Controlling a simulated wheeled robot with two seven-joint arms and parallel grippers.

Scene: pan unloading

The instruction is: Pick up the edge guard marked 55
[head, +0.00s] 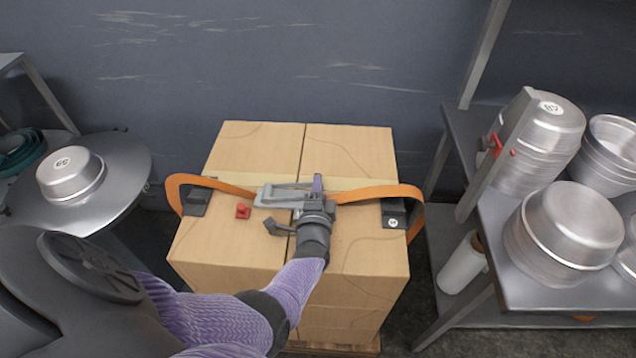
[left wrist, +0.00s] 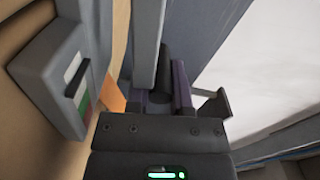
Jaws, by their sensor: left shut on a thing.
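Two dark edge guards sit under the orange strap on the cardboard boxes. The right edge guard (head: 394,215) has a round white label whose number is too small to read. The left edge guard (head: 196,203) shows no readable number. My left gripper (head: 318,184) is apart from both, over the middle of the box top at the grey strap tool (head: 283,196). In the left wrist view its purple fingers (left wrist: 167,88) are shut around a dark part that seems to be the tool's handle; the fingers partly hide it. My right gripper is not in view.
The boxes (head: 245,150) stand before a grey wall. A small red block (head: 243,211) lies on top, left of the tool. A round metal table (head: 120,165) with a pan (head: 70,173) is at left. A rack with metal pans (head: 565,235) is at right.

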